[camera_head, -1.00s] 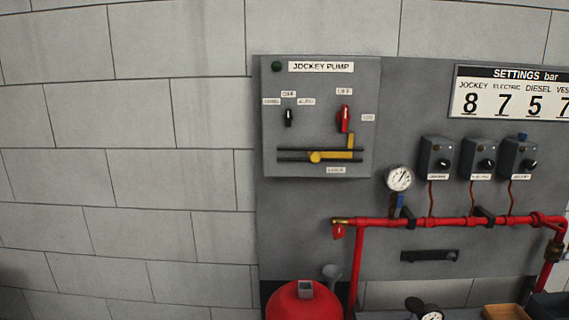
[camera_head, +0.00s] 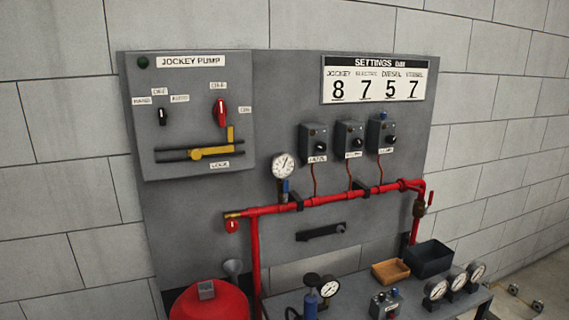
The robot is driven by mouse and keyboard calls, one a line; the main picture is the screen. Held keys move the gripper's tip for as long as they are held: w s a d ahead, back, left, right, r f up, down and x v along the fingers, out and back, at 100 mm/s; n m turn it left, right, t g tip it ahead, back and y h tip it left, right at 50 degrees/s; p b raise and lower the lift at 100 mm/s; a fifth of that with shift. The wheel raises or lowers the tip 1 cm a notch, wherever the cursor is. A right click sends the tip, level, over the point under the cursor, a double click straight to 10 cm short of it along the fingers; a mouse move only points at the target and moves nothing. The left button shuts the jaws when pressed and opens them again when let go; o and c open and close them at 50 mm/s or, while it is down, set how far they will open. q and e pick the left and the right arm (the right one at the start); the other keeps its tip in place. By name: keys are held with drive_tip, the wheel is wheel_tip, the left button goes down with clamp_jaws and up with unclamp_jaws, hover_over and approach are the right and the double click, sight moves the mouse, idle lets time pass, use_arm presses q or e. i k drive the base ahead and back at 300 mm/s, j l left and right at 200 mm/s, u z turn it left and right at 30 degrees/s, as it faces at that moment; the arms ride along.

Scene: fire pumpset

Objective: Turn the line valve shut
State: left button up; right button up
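A red pipe (camera_head: 330,199) runs across the grey panel. At its right end it turns down, and a brass valve body (camera_head: 419,208) with a red handle (camera_head: 431,199) sits on that drop. The handle stands about upright, to the right of the pipe. At the pipe's left end is a brass fitting (camera_head: 233,214) with a red piece (camera_head: 232,226) hanging under it. No label shows which of these is the line valve. Neither of my grippers is in view.
A jockey pump box (camera_head: 192,120), a pressure gauge (camera_head: 283,165) and several switch boxes (camera_head: 349,139) are on the panel. A red tank (camera_head: 209,303) stands below left. A bench (camera_head: 350,290) holds gauges, an orange tray (camera_head: 391,271) and a dark bin (camera_head: 429,259).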

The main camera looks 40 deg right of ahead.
sight(430, 198)
drive_tip(key=z, duration=1)
drive_tip(key=i+l+z, duration=0.5)
drive_tip(key=z, duration=0.2)
drive_tip(key=i+l+z, duration=0.1)
drive_tip(key=i+z, duration=0.25)
